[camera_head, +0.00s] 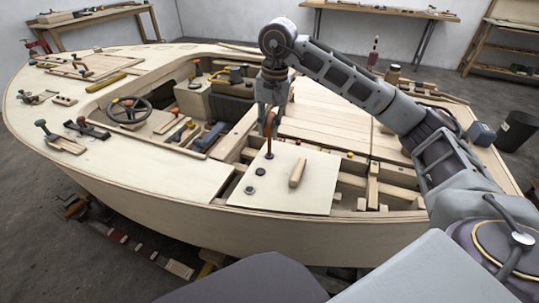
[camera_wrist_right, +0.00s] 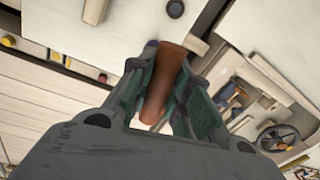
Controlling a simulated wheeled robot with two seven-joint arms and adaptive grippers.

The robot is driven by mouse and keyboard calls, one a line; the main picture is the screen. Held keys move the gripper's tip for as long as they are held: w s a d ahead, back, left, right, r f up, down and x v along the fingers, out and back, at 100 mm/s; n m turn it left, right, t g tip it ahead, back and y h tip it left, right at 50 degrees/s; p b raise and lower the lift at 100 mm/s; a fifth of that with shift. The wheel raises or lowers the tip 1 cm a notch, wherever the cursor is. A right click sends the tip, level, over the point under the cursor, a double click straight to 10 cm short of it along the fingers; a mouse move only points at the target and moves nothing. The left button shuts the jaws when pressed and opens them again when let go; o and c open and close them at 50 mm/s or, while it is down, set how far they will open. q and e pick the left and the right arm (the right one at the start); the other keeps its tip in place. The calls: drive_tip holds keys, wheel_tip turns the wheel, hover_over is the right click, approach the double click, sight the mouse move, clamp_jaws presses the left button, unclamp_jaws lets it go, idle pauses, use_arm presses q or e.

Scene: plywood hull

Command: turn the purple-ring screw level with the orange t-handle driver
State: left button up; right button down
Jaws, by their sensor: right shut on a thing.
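My right gripper (camera_head: 270,112) is shut on the orange t-handle driver (camera_head: 270,128), above the pale hatch panel. In the right wrist view the orange-brown handle (camera_wrist_right: 160,85) lies between the two green-grey fingers. The driver stands about upright, its thin shaft pointing down to a dark screw spot (camera_head: 269,155) at the panel's far left. Whether the tip sits in the screw I cannot tell. Two more dark round screws, one in the middle (camera_head: 260,171) and one nearer (camera_head: 249,190), lie along the panel's left edge. Ring colours are too small to tell. My left gripper is not in view.
A wooden peg-like handle (camera_head: 297,173) lies on the panel (camera_head: 318,190) right of the screws. Open hull frames lie to its right. A steering wheel (camera_head: 129,110) and several tools lie on the left deck.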

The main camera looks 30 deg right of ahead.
drive_tip(key=shift+r+p, duration=0.35)
drive_tip(key=shift+r, duration=0.05)
idle(0.5)
drive_tip(key=shift+n, duration=2.1)
drive_tip(key=shift+d+n+g+b, duration=0.1)
drive_tip(key=shift+n+g+b, duration=0.25)
drive_tip(key=shift+n, duration=1.55)
drive_tip(key=shift+d+n+g+b, duration=0.1)
drive_tip(key=shift+n+g+b, duration=0.25)
drive_tip(key=shift+n, duration=3.15)
